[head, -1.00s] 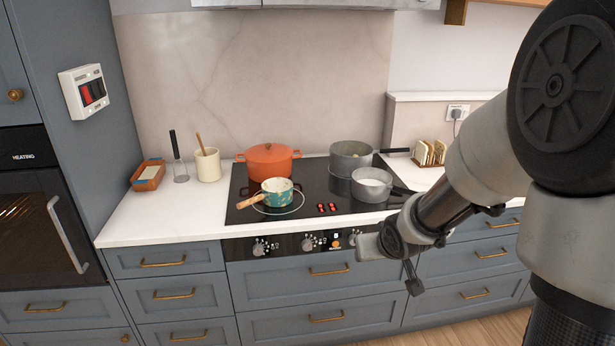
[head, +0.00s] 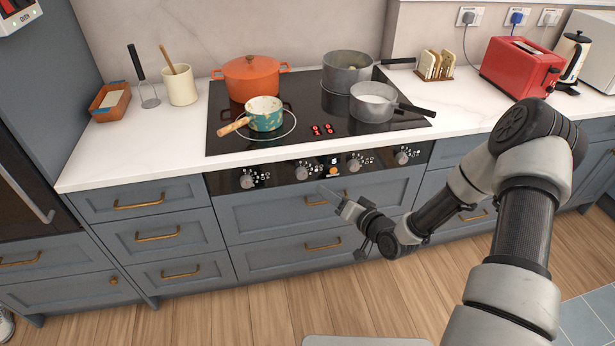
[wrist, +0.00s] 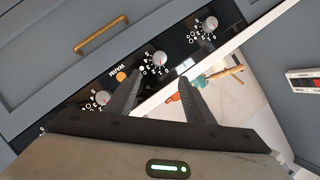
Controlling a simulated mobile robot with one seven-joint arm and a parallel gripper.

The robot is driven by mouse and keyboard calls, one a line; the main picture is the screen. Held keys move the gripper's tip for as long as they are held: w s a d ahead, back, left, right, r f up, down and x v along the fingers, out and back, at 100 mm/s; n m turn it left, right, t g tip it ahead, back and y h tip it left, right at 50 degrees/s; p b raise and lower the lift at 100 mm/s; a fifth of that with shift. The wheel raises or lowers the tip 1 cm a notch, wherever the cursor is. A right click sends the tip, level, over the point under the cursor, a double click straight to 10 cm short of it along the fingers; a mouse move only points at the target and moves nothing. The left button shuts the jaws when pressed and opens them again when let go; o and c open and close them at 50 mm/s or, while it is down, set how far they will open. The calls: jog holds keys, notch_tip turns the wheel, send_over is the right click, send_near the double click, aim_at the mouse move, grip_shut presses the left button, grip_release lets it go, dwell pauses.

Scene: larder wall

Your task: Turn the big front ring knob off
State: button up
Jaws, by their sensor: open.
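The control panel (head: 275,178) runs along the hob's front edge with several pale round knobs: far left (head: 248,180), second from left (head: 303,172), third (head: 355,165) and far right (head: 403,156). I cannot tell which serves the big front ring, nor read the settings. My gripper (head: 332,194) is open and empty, in front of the cabinet just below the panel's middle. In the wrist view, turned nearly upside down, my open fingers (wrist: 158,85) point at the panel near the second knob (wrist: 160,58). No contact with a knob shows.
A teal pan (head: 265,115) stands front left on the black hob (head: 225,138), its wooden handle at the front edge. An orange pot (head: 250,77) and two grey pans stand there too. Drawer handles (head: 325,199) stick out below. The floor in front is open.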

aim_at(303, 175)
jog(key=x, duration=1.4)
jog(key=shift+w+a+f, duration=0.1)
jog(key=shift+w+a, duration=0.2)
jog(key=c, duration=1)
jog(key=shift+c, duration=0.2)
jog(key=shift+a+n+h+b, duration=0.2)
jog(key=shift+n+h+b, duration=0.55)
jog(key=shift+n, duration=0.25)
jog(key=shift+s+n+h+b, duration=0.1)
jog(key=shift+n+h+b, duration=0.7)
jog(key=shift+n, duration=0.2)
jog(key=o, duration=1)
